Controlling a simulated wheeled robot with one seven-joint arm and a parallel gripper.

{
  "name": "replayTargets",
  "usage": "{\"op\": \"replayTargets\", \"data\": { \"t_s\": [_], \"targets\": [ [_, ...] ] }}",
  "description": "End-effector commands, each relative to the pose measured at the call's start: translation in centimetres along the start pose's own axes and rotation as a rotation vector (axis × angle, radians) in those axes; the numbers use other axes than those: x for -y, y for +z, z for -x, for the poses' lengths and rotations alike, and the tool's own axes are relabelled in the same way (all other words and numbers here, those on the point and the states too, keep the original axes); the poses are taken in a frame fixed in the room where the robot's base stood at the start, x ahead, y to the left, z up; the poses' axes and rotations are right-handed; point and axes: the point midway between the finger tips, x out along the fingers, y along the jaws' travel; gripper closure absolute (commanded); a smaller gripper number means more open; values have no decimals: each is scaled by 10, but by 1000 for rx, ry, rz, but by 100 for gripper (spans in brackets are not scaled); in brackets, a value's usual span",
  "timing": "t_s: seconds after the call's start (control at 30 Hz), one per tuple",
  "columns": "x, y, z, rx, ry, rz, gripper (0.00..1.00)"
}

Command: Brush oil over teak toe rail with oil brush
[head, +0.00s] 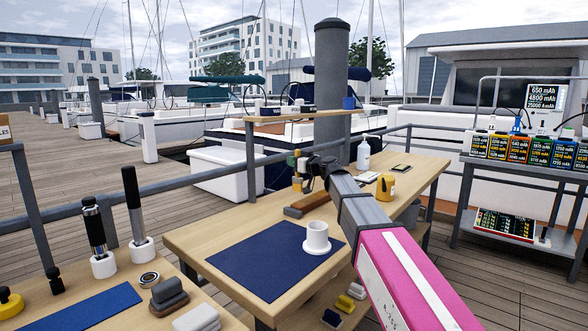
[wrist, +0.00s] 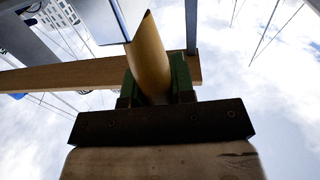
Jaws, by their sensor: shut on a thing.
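My gripper (head: 298,163) is shut on a tan, rounded handle, which I take to be the oil brush (wrist: 152,62). In the wrist view the handle stands between two green fingers (wrist: 157,85). The bristles cannot be made out clearly. A brown wooden piece, likely the teak toe rail (head: 307,204), lies on the workbench just below my gripper. I cannot tell whether the brush touches it. A white cup on a flange (head: 317,238) stands on the dark blue mat (head: 262,268). A yellow container (head: 385,187), possibly the oil, stands farther right.
A raised wooden shelf (head: 290,116) crosses behind my gripper; it also shows in the wrist view (wrist: 60,78). A white bottle (head: 363,154) and a phone-like slab (head: 401,168) are at the bench's back. A second bench with tools (head: 100,235) is at left.

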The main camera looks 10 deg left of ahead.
Motion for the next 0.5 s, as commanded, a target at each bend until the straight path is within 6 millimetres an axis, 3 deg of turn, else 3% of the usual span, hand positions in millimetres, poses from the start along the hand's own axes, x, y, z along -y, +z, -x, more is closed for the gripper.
{"op": "replayTargets", "data": {
  "t_s": [0.2, 0.5],
  "targets": [
    [-2, -20, -1, -1, 2, 1, 100],
    [-3, -26, 0, 0, 3, 0, 100]
  ]
}}
